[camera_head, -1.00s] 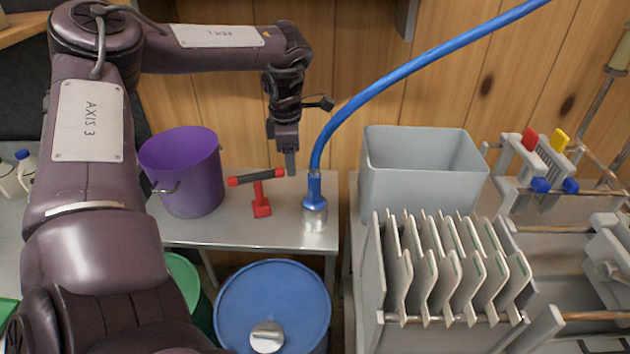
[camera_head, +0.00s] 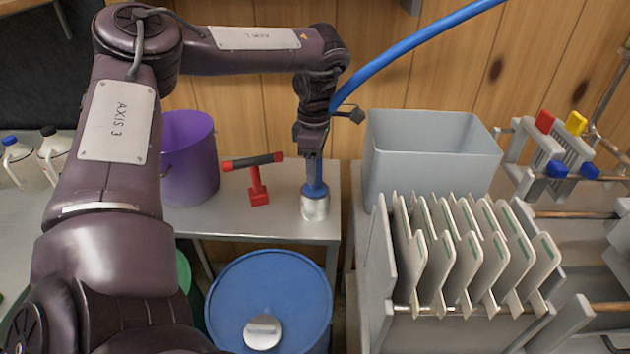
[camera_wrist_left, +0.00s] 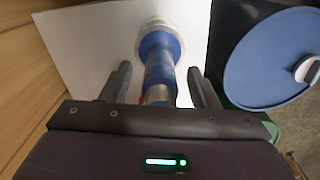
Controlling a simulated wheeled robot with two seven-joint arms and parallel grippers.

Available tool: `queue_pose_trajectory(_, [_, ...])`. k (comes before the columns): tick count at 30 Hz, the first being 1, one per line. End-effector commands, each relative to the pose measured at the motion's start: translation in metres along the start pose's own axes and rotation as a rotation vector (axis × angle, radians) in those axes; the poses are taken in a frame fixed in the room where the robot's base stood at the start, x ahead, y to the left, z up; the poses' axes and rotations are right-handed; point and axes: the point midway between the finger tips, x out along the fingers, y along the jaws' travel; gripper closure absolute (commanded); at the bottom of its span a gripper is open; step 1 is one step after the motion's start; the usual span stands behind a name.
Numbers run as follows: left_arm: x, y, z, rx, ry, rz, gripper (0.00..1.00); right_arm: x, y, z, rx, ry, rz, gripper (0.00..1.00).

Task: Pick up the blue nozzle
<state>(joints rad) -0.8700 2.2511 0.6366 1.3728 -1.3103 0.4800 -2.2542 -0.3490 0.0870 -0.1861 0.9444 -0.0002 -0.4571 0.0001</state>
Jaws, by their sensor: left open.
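The blue nozzle (camera_head: 315,188) stands upright in a silvery holder (camera_head: 315,208) on the metal side table, with a blue hose (camera_head: 410,47) rising from it to the upper right. My left gripper (camera_head: 313,170) is over the nozzle and hides its upper part in the head view. In the left wrist view, the nozzle (camera_wrist_left: 162,72) runs between the two fingers of the left gripper (camera_wrist_left: 160,82). The fingers are open, one on each side, with a gap visible around the nozzle. My right gripper is not in view.
A grey bin (camera_head: 430,165) and a rack of plates (camera_head: 460,255) are on the right. A blue drum (camera_head: 268,300) stands in front.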

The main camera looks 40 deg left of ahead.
Motion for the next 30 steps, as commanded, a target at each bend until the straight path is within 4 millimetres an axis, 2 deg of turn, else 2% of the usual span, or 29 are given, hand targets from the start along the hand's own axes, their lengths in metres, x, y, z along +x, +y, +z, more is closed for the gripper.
queue_pose_trajectory(7, [0.0022,0.0003,0.0001,0.0,0.0,0.002,0.45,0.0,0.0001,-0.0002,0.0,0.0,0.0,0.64])
queue_pose_trajectory(8, [0.0021,0.0003,0.0001,0.0,0.0,0.002,0.48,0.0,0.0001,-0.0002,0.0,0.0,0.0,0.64])
queue_pose_trajectory(20, [0.002,0.0004,0.0001,0.0,0.0,0.002,1.0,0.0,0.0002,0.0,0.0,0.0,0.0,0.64])
queue_pose_trajectory(30, [-0.0016,0.0008,0.0006,0.001,-0.001,0.003,1.0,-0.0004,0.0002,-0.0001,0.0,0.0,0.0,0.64])
